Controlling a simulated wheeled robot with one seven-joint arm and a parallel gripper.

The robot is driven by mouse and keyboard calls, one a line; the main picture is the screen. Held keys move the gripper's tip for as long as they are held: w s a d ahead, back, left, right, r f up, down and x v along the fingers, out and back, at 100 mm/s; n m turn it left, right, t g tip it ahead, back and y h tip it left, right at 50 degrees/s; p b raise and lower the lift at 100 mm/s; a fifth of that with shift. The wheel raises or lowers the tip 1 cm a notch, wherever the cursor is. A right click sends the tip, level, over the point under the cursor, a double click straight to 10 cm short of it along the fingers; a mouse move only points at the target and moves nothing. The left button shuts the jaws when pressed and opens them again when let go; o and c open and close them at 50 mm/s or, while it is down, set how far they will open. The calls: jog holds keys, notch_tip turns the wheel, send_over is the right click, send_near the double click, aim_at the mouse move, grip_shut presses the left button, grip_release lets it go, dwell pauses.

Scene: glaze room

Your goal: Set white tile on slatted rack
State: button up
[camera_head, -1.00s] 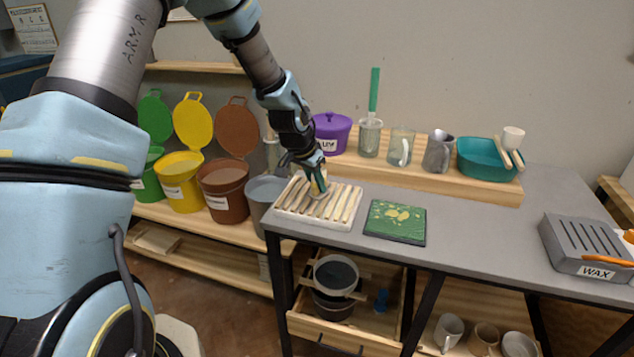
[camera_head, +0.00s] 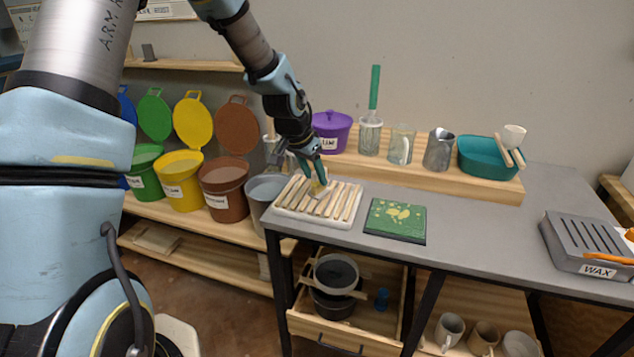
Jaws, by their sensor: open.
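The slatted rack (camera_head: 347,206), a pale base with several light wooden slats, sits at the left front corner of the grey table. My gripper (camera_head: 314,179) is open, pointing down over the rack's back part. A small pale, yellowish thing (camera_head: 321,190) shows on the slats right at the fingertips. It may be the white tile, but it is too small and too covered by the fingers to tell. I cannot tell whether the fingers touch it. No other white tile shows clearly.
A green tile with yellow marks (camera_head: 396,221) lies just right of the rack. A wooden riser (camera_head: 440,178) behind bears a purple pot, jars, a pitcher and a teal basin. A grey WAX box (camera_head: 585,245) stands at right. Open bins (camera_head: 223,184) stand at left.

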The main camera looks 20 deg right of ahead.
jog(key=v, duration=0.9)
jog(key=s+a+n+y, duration=0.1)
jog(key=s+a+n, duration=0.2)
jog(key=a, duration=0.7)
jog(key=s+a+f+n+y, duration=0.1)
jog(key=s+a+n, duration=0.2)
jog(key=a, duration=0.8)
jog(key=s+a+n+y, duration=0.1)
jog(key=s+a+n, duration=0.2)
jog(key=a+n, duration=0.3)
jog(key=a, duration=0.5)
jog(key=shift+s+a+f+y+b, duration=0.15)
jog(key=shift+f+y+b, duration=0.1)
jog(key=shift+y+b, duration=0.15)
